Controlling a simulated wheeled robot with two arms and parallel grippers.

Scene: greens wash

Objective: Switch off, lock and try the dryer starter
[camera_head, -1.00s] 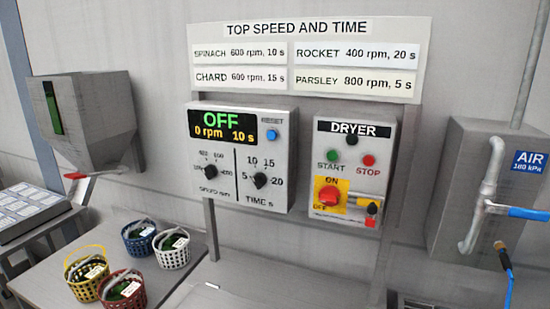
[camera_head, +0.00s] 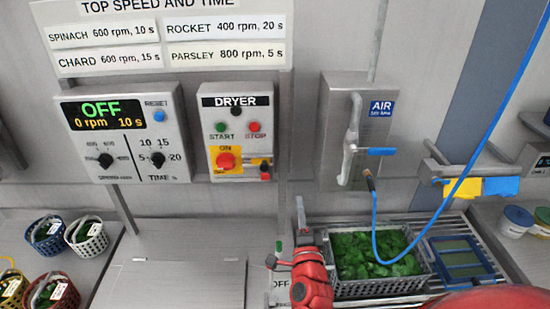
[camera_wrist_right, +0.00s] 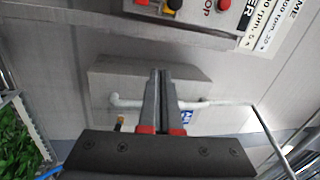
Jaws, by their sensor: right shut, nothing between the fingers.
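The dryer starter (camera_head: 240,133) is a grey box on the wall panel with green START and red STOP buttons. Its red rotary switch (camera_head: 225,161) sits on a yellow ON/OFF plate; its exact setting is too small to tell. A small black and red item (camera_head: 265,169), perhaps a padlock, is at the plate's right. My right gripper (camera_head: 300,205) is below and to the right of the starter, apart from it. In the right wrist view its fingers (camera_wrist_right: 160,75) are shut and empty, and the starter's lower edge shows at the top. My left gripper is not in view.
The dryer display (camera_head: 98,115) reads OFF, 0 rpm, 10 s. An air box (camera_head: 338,105) with a blue hose (camera_head: 432,210) is right of the starter. A crate of greens (camera_head: 385,291) stands beside my right arm. Several small baskets (camera_head: 90,238) are at left.

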